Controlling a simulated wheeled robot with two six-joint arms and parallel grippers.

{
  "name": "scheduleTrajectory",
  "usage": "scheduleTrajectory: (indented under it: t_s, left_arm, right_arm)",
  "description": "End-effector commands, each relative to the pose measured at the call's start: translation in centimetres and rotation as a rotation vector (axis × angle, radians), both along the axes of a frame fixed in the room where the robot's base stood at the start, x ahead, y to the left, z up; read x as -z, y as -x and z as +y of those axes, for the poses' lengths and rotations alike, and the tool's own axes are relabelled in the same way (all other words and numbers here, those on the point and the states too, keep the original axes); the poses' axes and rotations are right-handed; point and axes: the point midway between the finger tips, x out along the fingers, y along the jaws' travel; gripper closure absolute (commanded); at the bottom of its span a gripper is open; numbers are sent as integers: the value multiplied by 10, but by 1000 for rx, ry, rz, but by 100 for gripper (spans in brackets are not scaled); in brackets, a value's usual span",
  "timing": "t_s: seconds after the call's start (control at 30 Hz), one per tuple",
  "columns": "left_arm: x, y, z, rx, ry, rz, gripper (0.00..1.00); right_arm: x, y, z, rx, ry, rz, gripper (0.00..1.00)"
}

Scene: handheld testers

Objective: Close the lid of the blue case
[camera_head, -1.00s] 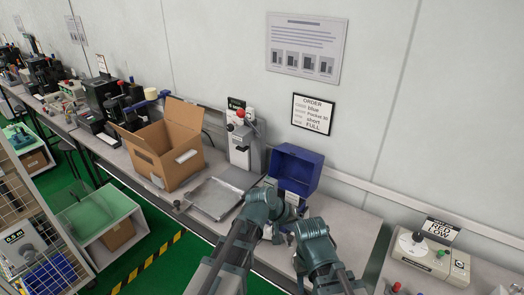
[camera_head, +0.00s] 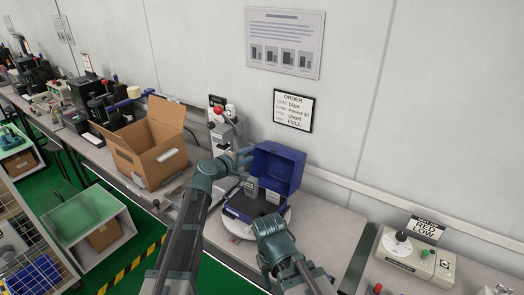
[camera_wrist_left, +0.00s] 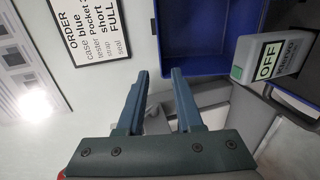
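The blue case (camera_head: 283,162) stands open on the bench, its lid upright at the back and its base (camera_head: 237,213) in front. A dark insert and grey items lie in the base. My left gripper (camera_head: 244,156) is at the left edge of the lid, fingers pointing right, open and empty. In the left wrist view the open fingers (camera_wrist_left: 155,72) point toward the blue lid (camera_wrist_left: 193,35), with a gap between them. A grey device with an OFF label (camera_wrist_left: 269,58) is beside it. My right gripper is at the front of the case; its fingers are hidden behind its wrist (camera_head: 274,240).
A white round plate (camera_head: 234,228) shows under the case. An open cardboard box (camera_head: 150,153) and a grey machine with a red knob (camera_head: 223,132) stand to the left. An order sign (camera_head: 294,110) hangs behind.

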Motion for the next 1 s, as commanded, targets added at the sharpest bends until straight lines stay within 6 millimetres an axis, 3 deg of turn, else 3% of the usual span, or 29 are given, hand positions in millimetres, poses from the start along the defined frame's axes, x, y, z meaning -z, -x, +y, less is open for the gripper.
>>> scheduleTrajectory:
  t_s: [0.1,0.4,0.6,0.97,1.0]
  left_arm:
    - [9,-25,-16,3,-3,-1,65]
    - [21,-63,-45,2,-3,-1,65]
    - [24,-74,-54,0,-1,0,65]
    - [24,-76,-56,0,-2,0,65]
    - [24,-76,-56,0,-2,0,70]
  right_arm:
    - [9,0,0,0,0,0,50]
    - [21,0,0,0,0,0,50]
    - [23,0,0,0,0,0,50]
    - [24,0,0,0,0,0,50]
    - [24,0,0,0,0,0,50]
